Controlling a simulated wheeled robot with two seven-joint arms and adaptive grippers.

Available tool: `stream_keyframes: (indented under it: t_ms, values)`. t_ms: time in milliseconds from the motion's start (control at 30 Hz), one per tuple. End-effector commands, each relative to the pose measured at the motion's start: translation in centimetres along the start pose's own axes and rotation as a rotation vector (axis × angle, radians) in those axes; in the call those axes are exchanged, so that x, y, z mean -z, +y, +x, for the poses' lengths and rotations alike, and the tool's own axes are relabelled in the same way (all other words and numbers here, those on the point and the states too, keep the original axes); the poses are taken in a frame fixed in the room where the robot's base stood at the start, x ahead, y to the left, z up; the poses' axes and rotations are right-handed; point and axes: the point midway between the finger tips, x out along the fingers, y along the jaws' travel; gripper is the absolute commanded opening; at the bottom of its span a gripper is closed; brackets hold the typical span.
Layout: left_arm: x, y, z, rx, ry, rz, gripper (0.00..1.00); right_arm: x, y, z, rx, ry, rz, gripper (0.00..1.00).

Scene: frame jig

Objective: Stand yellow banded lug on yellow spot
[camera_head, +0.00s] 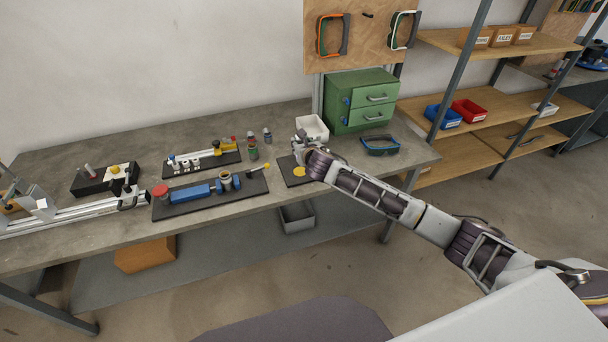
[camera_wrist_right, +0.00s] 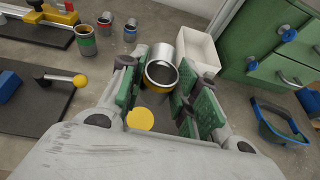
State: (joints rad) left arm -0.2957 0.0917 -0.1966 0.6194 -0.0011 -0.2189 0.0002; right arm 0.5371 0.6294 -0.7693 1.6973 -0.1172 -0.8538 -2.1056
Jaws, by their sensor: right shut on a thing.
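The yellow banded lug (camera_wrist_right: 161,66) is a metallic cylinder with a hollow open end and a yellow band near that end. In the right wrist view it sits between the fingers of my right gripper (camera_wrist_right: 157,88), which is shut on it. The lug looks tilted in that view. The yellow spot (camera_wrist_right: 140,119) is a flat disc on a dark mat, nearer the wrist than the lug; it also shows in the head view (camera_head: 300,171). In the head view my right gripper (camera_head: 303,156) is just above the far part of that mat and largely hides the lug. My left gripper is not in view.
A white bin (camera_head: 313,126) stands just behind the gripper, with a green drawer cabinet (camera_head: 361,101) and blue goggles (camera_head: 381,145) to the right. Several banded cylinders, including a green-banded one (camera_wrist_right: 86,42), stand to the left. A black tray (camera_head: 210,194) holds a yellow-knobbed lever.

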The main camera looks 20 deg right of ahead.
Motion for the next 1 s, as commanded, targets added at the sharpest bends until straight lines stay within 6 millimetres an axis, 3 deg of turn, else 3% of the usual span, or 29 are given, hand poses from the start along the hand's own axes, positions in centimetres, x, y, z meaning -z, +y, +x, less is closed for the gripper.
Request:
stream_keyframes:
  t_ms: [767, 1000]
  values:
    - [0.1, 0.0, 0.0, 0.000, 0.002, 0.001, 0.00, 0.0, 0.1, 0.0, -0.052, -0.001, -0.022, 0.07]
    - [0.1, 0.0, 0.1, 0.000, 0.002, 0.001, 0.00, 1.4, 0.2, 0.5, -0.053, 0.001, -0.020, 0.07]
